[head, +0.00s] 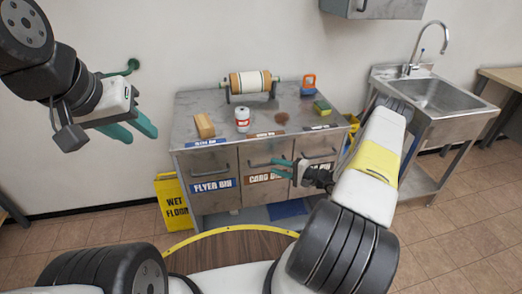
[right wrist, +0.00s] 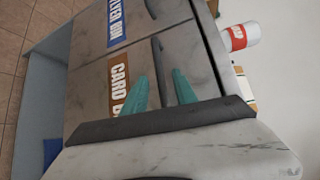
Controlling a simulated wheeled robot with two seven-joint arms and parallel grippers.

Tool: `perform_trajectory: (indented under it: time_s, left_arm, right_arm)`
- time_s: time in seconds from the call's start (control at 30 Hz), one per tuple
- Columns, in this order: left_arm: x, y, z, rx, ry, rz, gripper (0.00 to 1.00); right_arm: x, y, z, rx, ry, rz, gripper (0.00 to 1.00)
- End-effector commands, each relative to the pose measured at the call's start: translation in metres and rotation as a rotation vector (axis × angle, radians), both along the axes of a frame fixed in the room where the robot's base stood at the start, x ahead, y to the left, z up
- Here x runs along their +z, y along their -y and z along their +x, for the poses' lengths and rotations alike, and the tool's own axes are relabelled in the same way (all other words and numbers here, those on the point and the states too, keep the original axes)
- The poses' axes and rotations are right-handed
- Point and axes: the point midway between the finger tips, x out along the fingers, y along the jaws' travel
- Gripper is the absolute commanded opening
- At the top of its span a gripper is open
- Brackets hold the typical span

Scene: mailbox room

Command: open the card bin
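The card bin (head: 262,172) is the middle front of the grey cabinet, with a brown label and a bar handle (head: 268,162). Its front looks flush with its neighbours. In the right wrist view the card bin label (right wrist: 121,84) shows sideways, partly covered by a finger. My right gripper (head: 283,168) is in front of the card bin's right side. In the right wrist view its green fingers (right wrist: 160,76) are apart, with the dark handle's end (right wrist: 158,52) between or just beyond their tips; contact is unclear. My left gripper (head: 130,129) is open and empty, high at the left.
The flyer bin (head: 212,185) is left of the card bin; another bin (head: 318,152) is right, partly behind my right gripper. A can (head: 242,119), a wooden block (head: 204,125) and a roll (head: 250,82) stand on the cabinet top. A yellow wet-floor sign (head: 173,203) stands left; a sink (head: 440,95) is right.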

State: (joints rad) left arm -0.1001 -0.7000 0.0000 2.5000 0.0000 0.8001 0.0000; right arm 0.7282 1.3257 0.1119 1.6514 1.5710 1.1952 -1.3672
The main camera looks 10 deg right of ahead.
Motion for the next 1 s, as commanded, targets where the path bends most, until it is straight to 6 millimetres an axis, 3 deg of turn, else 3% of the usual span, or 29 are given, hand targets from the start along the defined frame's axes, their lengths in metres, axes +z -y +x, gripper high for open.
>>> perform_trajectory:
  time_s: [0.2,0.6,0.8,1.0]
  left_arm:
    - [0.000,0.000,0.000,0.000,0.000,0.000,0.36]
    - [0.000,0.000,0.000,0.000,0.000,0.000,0.36]
    - [0.000,0.000,0.000,0.000,0.000,0.000,0.36]
    - [0.000,0.000,0.000,0.000,0.000,0.000,0.36]
  right_arm:
    - [-0.004,-0.024,0.021,0.002,0.000,0.000,0.34]
    - [-0.006,-0.031,0.028,0.001,-0.001,-0.001,0.34]
    - [-0.006,-0.031,0.028,0.001,-0.001,-0.001,0.00]
    - [-0.006,-0.031,0.028,0.001,-0.001,-0.001,0.00]
